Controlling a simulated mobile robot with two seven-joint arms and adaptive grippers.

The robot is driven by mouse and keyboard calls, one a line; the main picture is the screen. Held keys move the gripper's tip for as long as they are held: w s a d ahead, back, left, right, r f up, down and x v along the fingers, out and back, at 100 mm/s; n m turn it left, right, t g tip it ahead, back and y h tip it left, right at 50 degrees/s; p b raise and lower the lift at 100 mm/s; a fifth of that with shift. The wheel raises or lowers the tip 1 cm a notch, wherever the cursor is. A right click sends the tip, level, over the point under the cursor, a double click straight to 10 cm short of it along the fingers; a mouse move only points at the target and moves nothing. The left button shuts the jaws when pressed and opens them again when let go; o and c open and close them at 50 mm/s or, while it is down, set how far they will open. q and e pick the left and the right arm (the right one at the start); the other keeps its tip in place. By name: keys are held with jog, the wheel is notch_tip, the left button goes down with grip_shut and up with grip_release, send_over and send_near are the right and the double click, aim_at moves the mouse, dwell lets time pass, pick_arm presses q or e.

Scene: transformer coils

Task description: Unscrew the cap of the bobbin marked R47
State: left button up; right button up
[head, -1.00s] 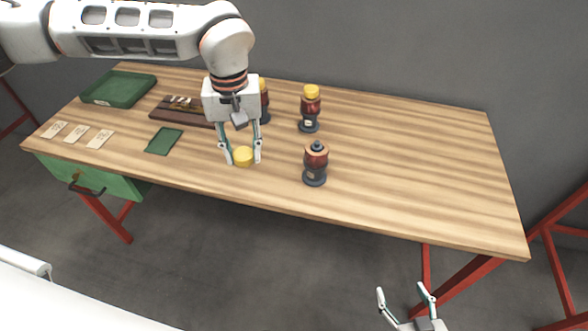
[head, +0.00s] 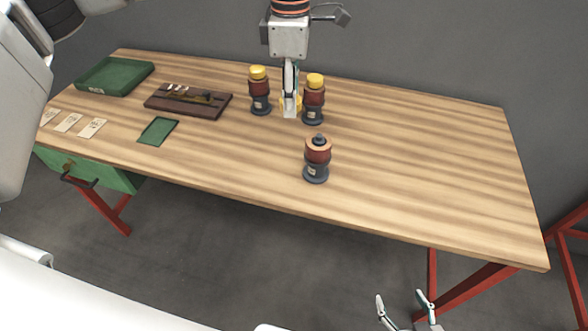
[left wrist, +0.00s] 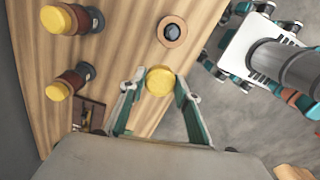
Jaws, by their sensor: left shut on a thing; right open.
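My left gripper (head: 290,112) is shut on a yellow cap (left wrist: 160,80), which shows between its fingers in the left wrist view; its height above the table is hard to tell. In the head view the gripper appears between two bobbins with yellow caps, a left one (head: 260,92) and a right one (head: 314,100), and the fingers mostly hide the held cap. A third bobbin (head: 317,160) stands upright nearer the front edge, capless, its dark top stud bare. The bobbin labels are too small to read. My right gripper (head: 406,308) is open and empty, off the table's front edge.
At the left of the wooden table (head: 430,170) are a green tray (head: 112,91), a dark wooden holder (head: 160,104), a green mat (head: 157,131) and several pale cards (head: 92,128). The right half of the table is clear.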

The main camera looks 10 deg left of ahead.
aim_at(294, 169)
pick_arm(q)
jog(key=shift+d+n, duration=0.2)
jog(key=shift+n, duration=0.1)
jog(key=shift+f, duration=0.3)
notch_tip(294, 169, down, 19)
jog(key=shift+w+f+b, duration=0.1)
jog(key=shift+b, duration=0.3)
jog(key=o, duration=1.2)
jog(key=shift+f, duration=0.1)
notch_tip(294, 169, up, 12)
